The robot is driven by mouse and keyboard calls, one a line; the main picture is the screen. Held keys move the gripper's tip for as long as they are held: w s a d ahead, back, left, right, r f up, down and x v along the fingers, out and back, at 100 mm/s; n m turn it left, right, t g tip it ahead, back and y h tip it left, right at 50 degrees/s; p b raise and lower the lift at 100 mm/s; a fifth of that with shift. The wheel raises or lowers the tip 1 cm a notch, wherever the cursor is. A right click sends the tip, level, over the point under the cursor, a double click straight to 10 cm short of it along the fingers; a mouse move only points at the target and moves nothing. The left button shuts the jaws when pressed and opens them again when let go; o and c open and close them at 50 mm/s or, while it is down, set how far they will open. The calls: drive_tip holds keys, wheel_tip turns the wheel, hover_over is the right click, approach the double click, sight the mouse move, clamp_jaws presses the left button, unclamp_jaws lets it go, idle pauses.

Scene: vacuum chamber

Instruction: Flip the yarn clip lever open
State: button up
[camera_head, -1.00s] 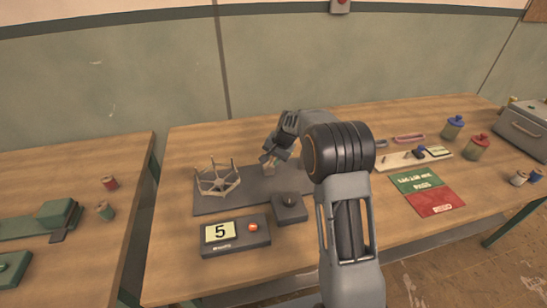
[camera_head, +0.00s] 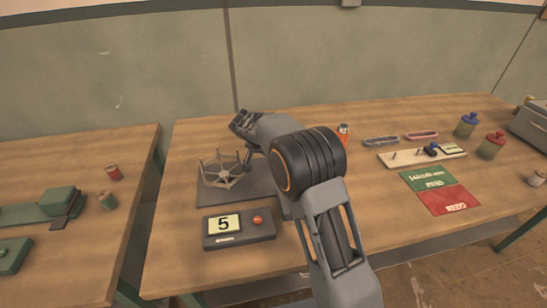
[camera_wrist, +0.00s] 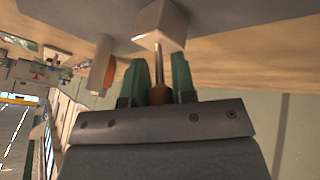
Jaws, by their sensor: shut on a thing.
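In the wrist view, a pale block (camera_wrist: 162,22) has a thin metal lever (camera_wrist: 159,60) standing out from it, with a brown knob (camera_wrist: 159,95) at its end. This looks like the yarn clip. My gripper (camera_wrist: 160,64) has its green fingers on both sides of the lever and is shut on it near the knob. In the head view, my wrist (camera_head: 244,122) is beside the winder frame, and my arm hides the clip and the fingertips. I cannot tell the lever's exact angle.
A spoked winder frame (camera_head: 226,170) stands on the dark base plate (camera_head: 212,198), close to my wrist. A counter box (camera_head: 239,229) showing 5 sits in front. An orange item (camera_head: 343,133), green and red cards (camera_head: 440,190) and jars (camera_head: 466,125) are to the right.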

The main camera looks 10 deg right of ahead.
drive_tip(key=shift+a+f+h+b, duration=0.25)
drive_tip(key=shift+h+b, duration=0.35)
drive_tip(key=shift+b, duration=0.1)
drive_tip(key=o, duration=0.9)
drive_tip(key=shift+r, duration=0.1)
drive_tip(key=v, duration=1.3)
drive_tip(key=shift+s+a+r, duration=0.15)
drive_tip(key=shift+s+a, duration=0.05)
drive_tip(key=shift+a, duration=0.2)
drive_tip(key=shift+n, duration=0.3)
